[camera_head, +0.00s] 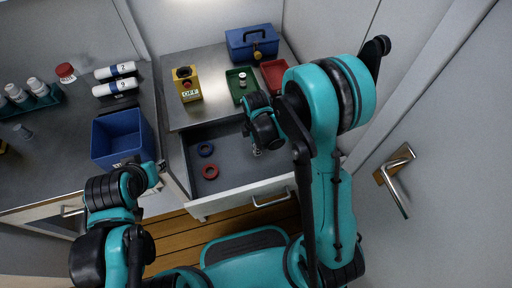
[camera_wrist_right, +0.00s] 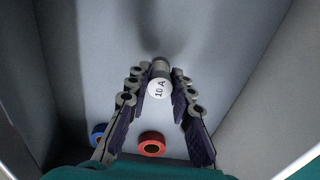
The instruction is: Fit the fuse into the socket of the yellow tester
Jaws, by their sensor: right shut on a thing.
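The yellow tester (camera_head: 186,84) stands upright on the counter left of the trays, with a dark socket opening on top, a red button and an OFF label. My right gripper (camera_wrist_right: 159,88) is shut on a fuse (camera_wrist_right: 159,90), a grey cylinder with a white end marked 10 A. In the head view the right gripper (camera_head: 258,148) is inside the open drawer, and only a small pale bit of the fuse shows below it. My left gripper (camera_head: 150,172) is near the blue bin, far from the tester; its fingers do not show clearly.
The open drawer (camera_head: 232,182) holds a blue ring (camera_head: 206,149) and a red ring (camera_head: 210,172). A green tray (camera_head: 234,92) with a small white-topped piece, a red tray (camera_head: 273,74) and a blue toolbox (camera_head: 252,42) stand behind. A blue bin (camera_head: 122,138) is left.

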